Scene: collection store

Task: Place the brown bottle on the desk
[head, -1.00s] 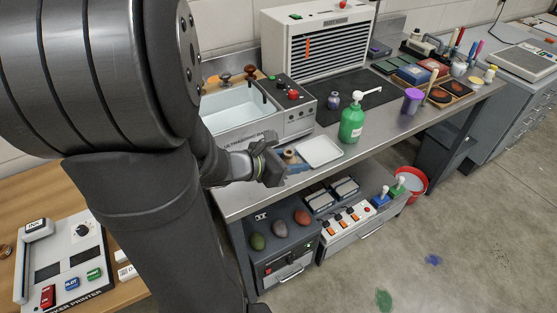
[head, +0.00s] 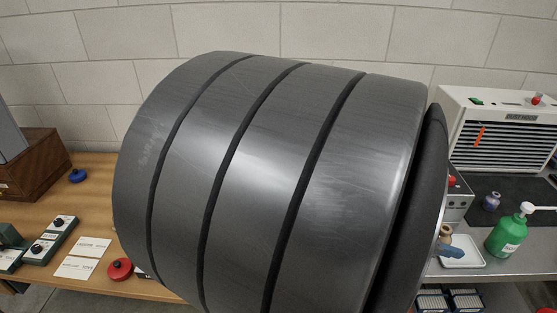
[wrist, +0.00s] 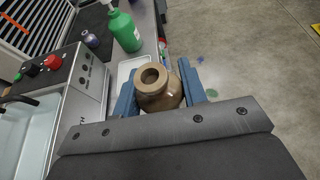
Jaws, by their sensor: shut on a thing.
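The brown bottle (wrist: 158,90), round with a narrow open neck, stands between the blue fingers of my gripper (wrist: 159,94) in the wrist view. My gripper is shut on it. In the head view only the top of the bottle (head: 446,234) and a bit of blue finger show at the right, past my arm. The wooden desk (head: 105,199) is at the left of the head view. My large arm link hides its right part. Whether the bottle touches the metal bench below cannot be told.
The metal bench (head: 500,267) holds a white tray (head: 461,252), a green pump bottle (head: 507,236) and a small purple bottle (head: 491,201). On the desk are a wooden box (head: 40,165), white cards (head: 76,268), control boxes (head: 52,241) and a red round object (head: 120,269). Bare wood lies between them.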

